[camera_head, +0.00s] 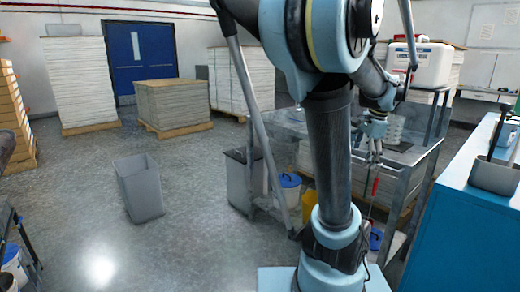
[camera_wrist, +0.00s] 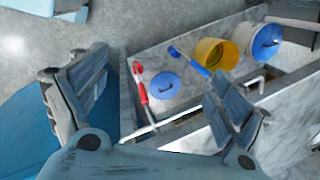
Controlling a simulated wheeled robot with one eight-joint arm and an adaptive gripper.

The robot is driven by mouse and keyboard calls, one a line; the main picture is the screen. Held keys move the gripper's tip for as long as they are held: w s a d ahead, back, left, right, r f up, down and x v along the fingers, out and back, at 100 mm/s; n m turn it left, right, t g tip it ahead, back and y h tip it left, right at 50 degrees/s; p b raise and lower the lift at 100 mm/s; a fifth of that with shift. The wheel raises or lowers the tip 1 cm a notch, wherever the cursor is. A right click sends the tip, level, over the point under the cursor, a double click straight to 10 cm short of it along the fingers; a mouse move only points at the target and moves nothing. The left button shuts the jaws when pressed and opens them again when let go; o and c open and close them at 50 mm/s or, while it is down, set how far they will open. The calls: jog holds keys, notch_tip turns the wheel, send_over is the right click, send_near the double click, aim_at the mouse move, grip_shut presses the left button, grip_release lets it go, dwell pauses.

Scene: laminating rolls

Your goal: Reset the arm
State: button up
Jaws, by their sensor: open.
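My gripper (camera_head: 375,155) hangs at the end of my raised, bent arm, at the front edge of a metal table (camera_head: 290,127) right of centre in the head view. In the wrist view my gripper (camera_wrist: 158,75) has its two ribbed fingers spread wide, with nothing between them. Beyond the fingers are a red-handled tool (camera_wrist: 140,84), a blue-handled tool (camera_wrist: 189,61), a blue-lidded bucket (camera_wrist: 166,86) and a yellow bucket (camera_wrist: 211,53). They appear apart from the fingers. My arm hides part of the table in the head view.
A blue counter (camera_head: 455,235) with a grey container (camera_head: 495,175) stands at the right. A white canister (camera_head: 418,65) is behind the table. A grey bin (camera_head: 140,187) stands on open floor at left; a darker bin (camera_head: 240,180) stands beside the table. Loaded pallets (camera_head: 172,105) line the back.

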jog(key=s+a+f+n+h, duration=0.1)
jog(key=s+a+f+n, duration=1.2)
jog(key=a+f+n, duration=0.2)
jog(key=shift+s+a+n, duration=0.3)
jog(key=shift+a+n, duration=0.5)
jog(key=shift+a, duration=0.15)
